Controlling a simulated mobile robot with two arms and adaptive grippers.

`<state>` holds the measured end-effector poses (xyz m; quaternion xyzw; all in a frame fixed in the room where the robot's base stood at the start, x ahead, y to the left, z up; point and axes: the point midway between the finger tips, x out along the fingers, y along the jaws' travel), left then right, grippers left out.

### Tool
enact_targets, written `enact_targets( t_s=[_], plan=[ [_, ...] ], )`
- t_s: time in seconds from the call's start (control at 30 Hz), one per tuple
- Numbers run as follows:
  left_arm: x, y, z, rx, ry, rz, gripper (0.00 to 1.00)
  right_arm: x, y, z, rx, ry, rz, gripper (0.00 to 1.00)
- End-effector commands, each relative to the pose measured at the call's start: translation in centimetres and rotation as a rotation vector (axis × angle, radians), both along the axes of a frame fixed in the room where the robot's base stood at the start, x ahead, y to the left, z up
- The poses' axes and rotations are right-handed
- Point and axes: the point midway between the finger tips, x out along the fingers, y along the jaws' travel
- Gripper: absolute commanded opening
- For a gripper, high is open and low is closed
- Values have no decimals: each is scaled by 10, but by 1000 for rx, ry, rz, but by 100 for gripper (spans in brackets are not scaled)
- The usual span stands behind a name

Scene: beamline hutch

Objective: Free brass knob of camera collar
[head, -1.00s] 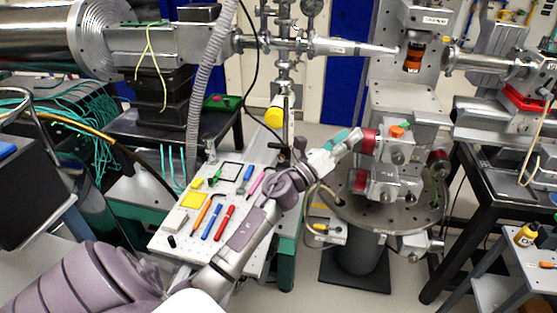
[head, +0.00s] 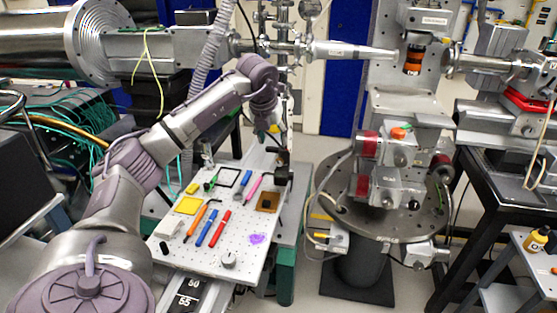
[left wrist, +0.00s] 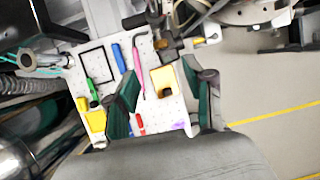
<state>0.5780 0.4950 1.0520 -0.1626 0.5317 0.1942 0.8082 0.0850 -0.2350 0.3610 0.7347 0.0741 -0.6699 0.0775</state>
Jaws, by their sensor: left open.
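My left gripper (head: 263,133) is above the far end of the perforated board (head: 218,244), with its hand partly hidden by its own wrist in the head view. In the left wrist view its two green-dark fingers (left wrist: 160,72) stand wide apart, with nothing held between them. I cannot make out a brass knob or a camera collar for sure. A black cylinder with an orange band (head: 413,60) hangs under a grey housing (head: 428,20) at the upper right, well away from the gripper. My right gripper is not seen.
The board holds a brown-yellow plate (head: 268,207), a yellow square (head: 188,205), a grey knob (head: 229,260) and several coloured tools. A thin post stands beside its far right corner. The round stage (head: 400,222) with red-ended blocks (head: 365,187) stands to the right.

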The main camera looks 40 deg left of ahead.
Motion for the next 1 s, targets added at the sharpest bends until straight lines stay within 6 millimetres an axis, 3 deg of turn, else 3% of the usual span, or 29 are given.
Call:
enact_targets(
  t_s=[0.3,0.5,0.97,1.0],
  plan=[
    [25,8,-63,-4,3,-3,53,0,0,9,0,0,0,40],
    [36,12,-91,-3,1,-3,53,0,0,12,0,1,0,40],
    [40,14,-103,-2,-1,-5,53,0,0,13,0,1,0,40],
    [40,14,-103,-2,-1,-5,46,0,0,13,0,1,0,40]
  ],
)
